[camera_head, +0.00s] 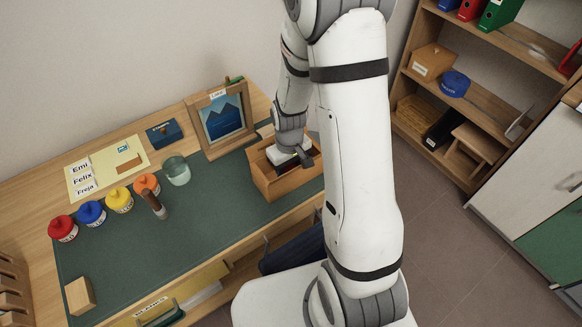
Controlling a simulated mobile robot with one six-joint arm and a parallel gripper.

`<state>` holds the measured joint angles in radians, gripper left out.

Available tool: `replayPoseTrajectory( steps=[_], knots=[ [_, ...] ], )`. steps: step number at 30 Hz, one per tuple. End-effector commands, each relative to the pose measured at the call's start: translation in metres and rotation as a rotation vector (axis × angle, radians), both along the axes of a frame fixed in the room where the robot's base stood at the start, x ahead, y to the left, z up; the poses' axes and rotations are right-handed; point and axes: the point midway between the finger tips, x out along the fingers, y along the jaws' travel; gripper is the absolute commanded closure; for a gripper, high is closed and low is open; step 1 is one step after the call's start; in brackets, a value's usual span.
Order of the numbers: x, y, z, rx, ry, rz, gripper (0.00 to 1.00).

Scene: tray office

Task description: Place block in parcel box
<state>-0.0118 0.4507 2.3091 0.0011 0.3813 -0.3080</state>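A plain light wooden block (80,296) stands on the desk at the front left corner of the green mat. An open orange-brown wooden box (290,187) stands at the right end of the mat. A closed brown box with a white label (431,62) sits on the shelf at the right; I cannot read which box is the parcel box. My gripper (291,156) is over or in the open wooden box, far to the right of the block. Its fingers are hidden, so I cannot tell if it is open or what it holds.
Paint-coloured jars stand in a row, the red one (62,229) leftmost. A brown upright object (154,205), a glass cup (177,170) and a picture frame (221,122) stand along the desk. The mat (200,225) is clear between block and open box.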

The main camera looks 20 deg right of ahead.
Motion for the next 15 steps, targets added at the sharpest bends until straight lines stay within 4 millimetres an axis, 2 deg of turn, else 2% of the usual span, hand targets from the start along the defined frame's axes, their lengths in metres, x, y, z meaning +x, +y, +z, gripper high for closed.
replayPoseTrajectory(
  steps=[5,6,13,15],
  knots=[
    [0.0001,-0.0003,-0.004,0.0,0.0,-0.001,0.8],
    [0.0001,-0.0003,-0.0042,0.0,0.0,-0.001,0.56],
    [0.0001,-0.0005,-0.0029,0.0,0.0,-0.001,0.37],
    [0.0001,-0.0006,-0.0028,0.0,0.0,-0.001,0.35]
  ],
)
